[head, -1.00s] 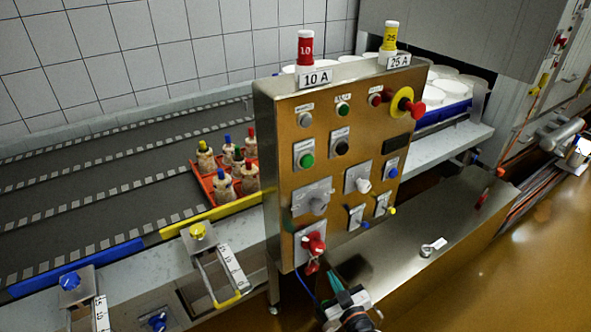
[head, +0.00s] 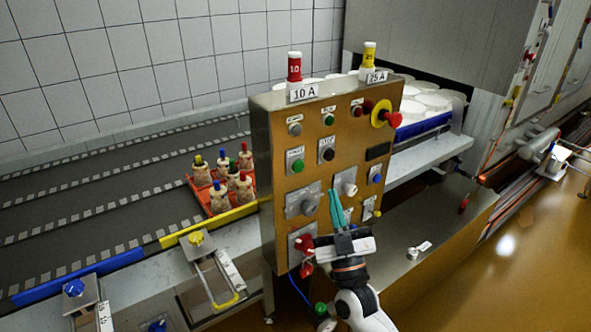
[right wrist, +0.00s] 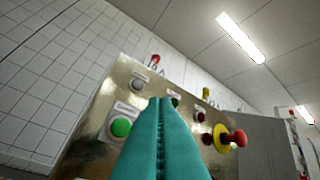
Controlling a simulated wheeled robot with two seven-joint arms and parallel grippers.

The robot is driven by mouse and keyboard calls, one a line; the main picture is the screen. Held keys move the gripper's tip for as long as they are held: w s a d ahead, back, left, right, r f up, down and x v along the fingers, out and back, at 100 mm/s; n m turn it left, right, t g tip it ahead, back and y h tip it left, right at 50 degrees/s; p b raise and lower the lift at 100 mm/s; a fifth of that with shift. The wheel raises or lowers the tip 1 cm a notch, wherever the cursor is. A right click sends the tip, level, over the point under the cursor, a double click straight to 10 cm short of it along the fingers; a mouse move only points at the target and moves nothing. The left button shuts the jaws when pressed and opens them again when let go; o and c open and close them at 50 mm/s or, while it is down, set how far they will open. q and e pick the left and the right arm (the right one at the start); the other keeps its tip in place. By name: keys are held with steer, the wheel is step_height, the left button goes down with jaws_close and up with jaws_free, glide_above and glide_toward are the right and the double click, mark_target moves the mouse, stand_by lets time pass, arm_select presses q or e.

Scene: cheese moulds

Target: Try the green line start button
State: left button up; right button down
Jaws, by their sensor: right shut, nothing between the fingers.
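The green start button (head: 298,166) sits on the left of the metal control panel (head: 345,125), in the second row, below a grey button (head: 295,129). It also shows in the right wrist view (right wrist: 121,127), left of my fingers. A smaller green button or lamp (head: 329,119) is in the top row. My right gripper (head: 336,192) has teal fingers pointing up, in front of the lower middle of the panel. It is shut and empty, below and right of the green start button and apart from it. My left gripper is not in view.
A red emergency knob on a yellow ring (head: 381,113) sticks out at the panel's upper right. A black button (head: 326,155), a grey rotary switch (head: 303,203) and a red padlocked switch (head: 303,245) are near. A conveyor with a red crate (head: 214,203) lies left.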

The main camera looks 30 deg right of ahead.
steer(key=shift+w, duration=0.15)
steer(key=b, duration=0.2)
glide_toward(300, 162)
step_height(300, 162, up, 4)
steer(key=w+d, duration=0.1)
steer(key=d, duration=0.1)
steer(key=shift+w+a+b, duration=0.3)
steer(key=shift+w, duration=0.65)
steer(key=shift+r, duration=0.1)
stand_by(1.1)
steer(key=shift+w, duration=0.85)
stand_by(0.6)
stand_by(0.4)
steer(key=shift+s, duration=0.9)
